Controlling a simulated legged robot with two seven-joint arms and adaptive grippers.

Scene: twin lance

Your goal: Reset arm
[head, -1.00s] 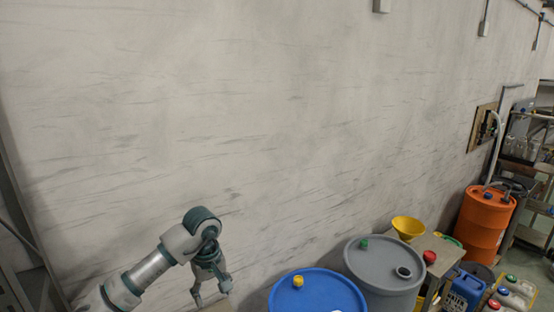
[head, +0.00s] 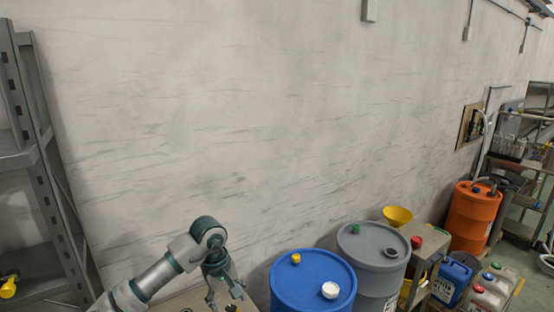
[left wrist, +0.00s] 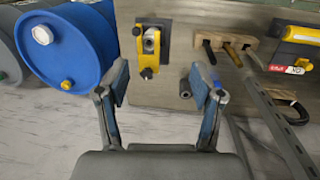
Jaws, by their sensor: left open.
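My left arm comes in from the lower left of the head view, and its gripper (head: 226,294) hangs down in front of the pale wall. In the left wrist view the two fingers of my left gripper (left wrist: 164,88) stand wide apart with nothing between them. Beyond the fingertips lies a bench top (left wrist: 181,65) with a yellow and grey fixture (left wrist: 149,45) on it. A small dark cylinder (left wrist: 186,92) lies near the right finger. My right gripper is in neither view.
A blue drum (head: 312,283) and a grey drum (head: 374,247) stand right of my left gripper. An orange drum (head: 472,217) and a yellow funnel (head: 397,215) are farther right. A grey metal rack (head: 42,165) stands at the left.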

